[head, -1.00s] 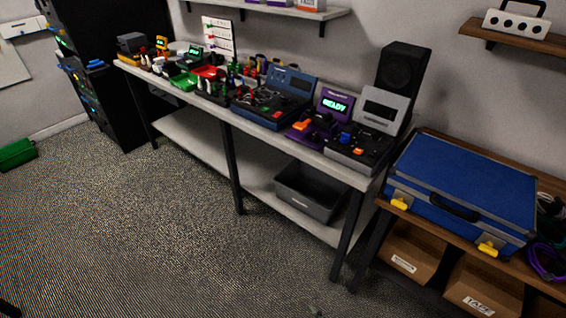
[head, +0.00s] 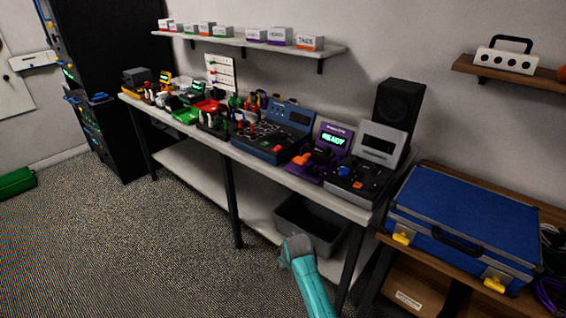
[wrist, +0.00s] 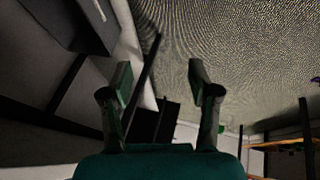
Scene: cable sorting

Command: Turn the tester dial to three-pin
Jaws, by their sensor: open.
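Several test devices stand on the long grey bench. A blue case-like unit (head: 273,128) has an open panel with red knobs and a raised back. A purple unit (head: 326,152) beside it has a lit green READY display and an orange part on its front. A dark unit with a grey raised screen (head: 362,170) carries blue and orange knobs. I cannot tell which one carries the three-pin dial, and no dial marks are readable. My gripper (wrist: 158,82) is open and empty in the wrist view, apart from the devices. In the head view my teal arm rises in front of the bench.
A dark bin (head: 312,225) sits on the bench's lower shelf. A blue case (head: 465,215) lies on the wooden table at right. A black speaker (head: 398,105) stands behind the devices. A wall shelf (head: 250,42) holds several labelled boxes. The carpet in front is open.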

